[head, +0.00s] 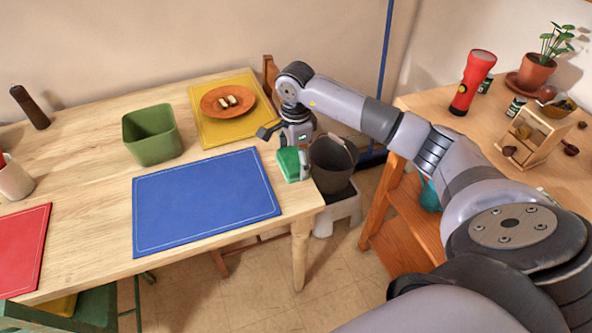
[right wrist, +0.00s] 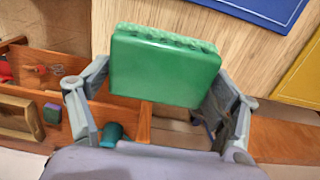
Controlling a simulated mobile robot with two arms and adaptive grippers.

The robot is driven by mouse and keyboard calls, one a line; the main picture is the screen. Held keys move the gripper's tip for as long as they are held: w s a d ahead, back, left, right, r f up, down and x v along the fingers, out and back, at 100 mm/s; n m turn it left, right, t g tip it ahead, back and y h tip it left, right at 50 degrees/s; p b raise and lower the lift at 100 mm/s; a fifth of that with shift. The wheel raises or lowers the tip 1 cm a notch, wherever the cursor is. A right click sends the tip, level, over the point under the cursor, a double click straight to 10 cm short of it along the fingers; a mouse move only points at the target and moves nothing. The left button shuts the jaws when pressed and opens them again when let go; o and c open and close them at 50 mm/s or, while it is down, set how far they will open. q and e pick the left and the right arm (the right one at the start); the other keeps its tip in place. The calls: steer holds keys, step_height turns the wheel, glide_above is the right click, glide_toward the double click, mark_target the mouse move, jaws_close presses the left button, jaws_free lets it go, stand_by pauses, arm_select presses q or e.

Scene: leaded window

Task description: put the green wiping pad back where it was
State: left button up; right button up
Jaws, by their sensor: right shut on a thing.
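The green wiping pad (head: 288,165) is at the right edge of the wooden table, just right of the blue mat. My right gripper (head: 295,148) reaches down onto it from above and is shut on it. In the right wrist view the pad (right wrist: 165,70) fills the space between the two fingers of my right gripper (right wrist: 163,88), with its bumpy side toward the table. I cannot tell whether the pad touches the table top. My left gripper is not in view.
The blue mat (head: 205,203) is empty. A green bin (head: 152,136), a yellow mat (head: 215,131) with an orange plate (head: 227,102), and a red mat (head: 22,250) are on the table (head: 85,165). A dark bucket (head: 333,165) stands just right of the pad.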

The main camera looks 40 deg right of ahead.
mark_target(296, 157)
steer(key=shift+f, duration=2.8)
steer(key=shift+f, duration=0.15)
steer(key=o, duration=1.1)
step_height(296, 157, up, 12)
steer(key=shift+r+b, duration=0.2)
steer(key=shift+b, duration=0.1)
